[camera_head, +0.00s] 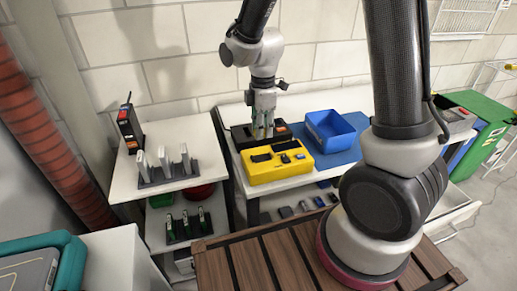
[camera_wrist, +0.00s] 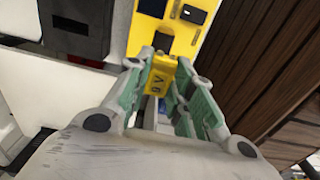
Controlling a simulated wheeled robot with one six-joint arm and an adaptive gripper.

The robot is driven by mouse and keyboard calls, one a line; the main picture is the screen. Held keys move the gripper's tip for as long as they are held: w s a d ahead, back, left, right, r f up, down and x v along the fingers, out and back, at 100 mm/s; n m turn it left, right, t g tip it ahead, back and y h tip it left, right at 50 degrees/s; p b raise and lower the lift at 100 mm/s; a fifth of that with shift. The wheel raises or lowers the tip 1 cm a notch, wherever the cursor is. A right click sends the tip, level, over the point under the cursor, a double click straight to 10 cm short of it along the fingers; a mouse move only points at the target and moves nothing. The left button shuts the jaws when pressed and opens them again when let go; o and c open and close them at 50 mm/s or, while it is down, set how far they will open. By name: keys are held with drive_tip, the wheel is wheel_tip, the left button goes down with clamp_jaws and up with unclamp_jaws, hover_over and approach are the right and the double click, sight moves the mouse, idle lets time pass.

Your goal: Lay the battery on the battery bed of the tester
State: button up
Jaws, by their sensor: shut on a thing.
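My gripper (camera_wrist: 160,72) is shut on a small yellow battery (camera_wrist: 158,80) with dark lettering in the wrist view. In the head view my gripper (camera_head: 263,133) points down at the back of the yellow tester (camera_head: 262,177), and the battery cannot be made out there. The yellow tester (camera_wrist: 180,32) also shows beyond the fingertips in the wrist view, with dark panels and recesses on its top. Which recess is the battery bed is not clear. The battery appears apart from the tester, but its height above it cannot be told.
A black tray-like box (camera_head: 241,136) stands behind the tester. A blue bin (camera_head: 331,128) stands to its right on a blue mat (camera_head: 338,157). A stand with upright plates (camera_head: 167,172) is on the left shelf. A wooden slatted surface (camera_head: 225,268) lies in front.

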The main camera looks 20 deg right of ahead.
sight(262, 158)
wheel_tip(262, 158, down, 9)
idle(0.3)
drive_tip(key=shift+f, duration=0.1)
drive_tip(key=o, duration=1)
wheel_tip(262, 158, up, 12)
drive_tip(key=shift+d+r, duration=0.15)
drive_tip(key=shift+r, duration=0.2)
drive_tip(key=s+d+r+m+t, duration=0.2)
drive_tip(key=s+d+r+m, duration=0.55)
drive_tip(key=r, duration=0.35)
drive_tip(key=s+d+r+m, duration=0.2)
drive_tip(key=s+m, duration=0.1)
drive_tip(key=s, duration=0.1)
drive_tip(key=s+d+r+m+t, duration=0.1)
drive_tip(key=s+d+r+m, duration=0.1)
drive_tip(key=s+m, duration=0.1)
drive_tip(key=s+d+r+m+t, duration=0.1)
drive_tip(key=s+d+m, duration=0.2)
drive_tip(key=s+m, duration=0.1)
drive_tip(key=shift+s+r+m, duration=0.25)
drive_tip(key=shift+s+r, duration=0.05)
drive_tip(key=shift+r, duration=0.1)
